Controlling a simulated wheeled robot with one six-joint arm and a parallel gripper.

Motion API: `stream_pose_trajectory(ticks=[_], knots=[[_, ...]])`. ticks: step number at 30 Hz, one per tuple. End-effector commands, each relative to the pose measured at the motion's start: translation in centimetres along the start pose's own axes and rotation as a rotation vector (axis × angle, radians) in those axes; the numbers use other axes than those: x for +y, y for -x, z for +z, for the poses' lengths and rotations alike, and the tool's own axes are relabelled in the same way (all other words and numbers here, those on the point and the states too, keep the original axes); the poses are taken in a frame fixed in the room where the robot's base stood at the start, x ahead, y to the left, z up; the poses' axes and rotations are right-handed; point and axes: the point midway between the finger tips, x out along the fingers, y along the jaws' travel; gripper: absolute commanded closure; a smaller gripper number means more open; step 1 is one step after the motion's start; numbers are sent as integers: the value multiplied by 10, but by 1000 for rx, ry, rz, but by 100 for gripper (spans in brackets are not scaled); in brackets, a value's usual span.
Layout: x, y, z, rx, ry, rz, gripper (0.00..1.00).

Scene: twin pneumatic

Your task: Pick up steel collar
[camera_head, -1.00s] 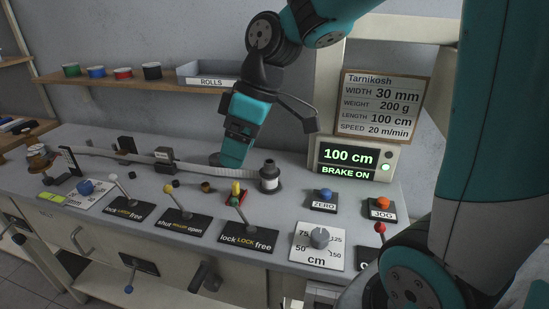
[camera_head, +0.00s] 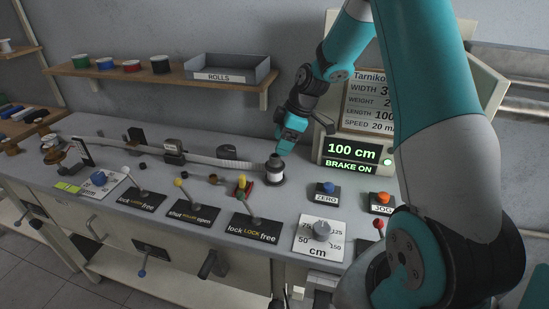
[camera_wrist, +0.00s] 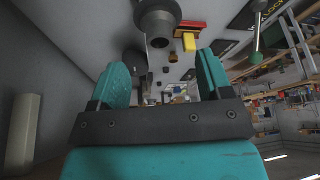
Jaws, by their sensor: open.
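A dark grey upright post (camera_head: 275,172) with a pale band around its middle stands on the bench below the display. Its top part (camera_head: 275,161) looks like a grey metal collar, but I cannot tell for certain that it is the steel collar. In the wrist view a grey stepped cylinder (camera_wrist: 158,22) with a hole in its end shows at the top, apparently the same post. My gripper (camera_head: 281,149) points downward just above and behind the post top. In the wrist view my gripper (camera_wrist: 163,62) has its two teal fingers wide apart with nothing between them.
A red and yellow block (camera_head: 243,187) stands left of the post, near the lock lever plate (camera_head: 252,226). A pale webbing strip (camera_head: 215,160) runs left along the bench. The display (camera_head: 351,156) stands at right, close to my arm. A small brass ring (camera_head: 213,178) lies farther left.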

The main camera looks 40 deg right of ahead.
Motion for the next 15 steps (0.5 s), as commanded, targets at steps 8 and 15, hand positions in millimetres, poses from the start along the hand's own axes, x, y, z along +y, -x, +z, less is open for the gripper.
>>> stream_pose_trajectory(ticks=[8, 15], knots=[[-1, -23, 0, -1, -1, -5, 28], [0, -56, 3, 0, 0, -2, 28]])
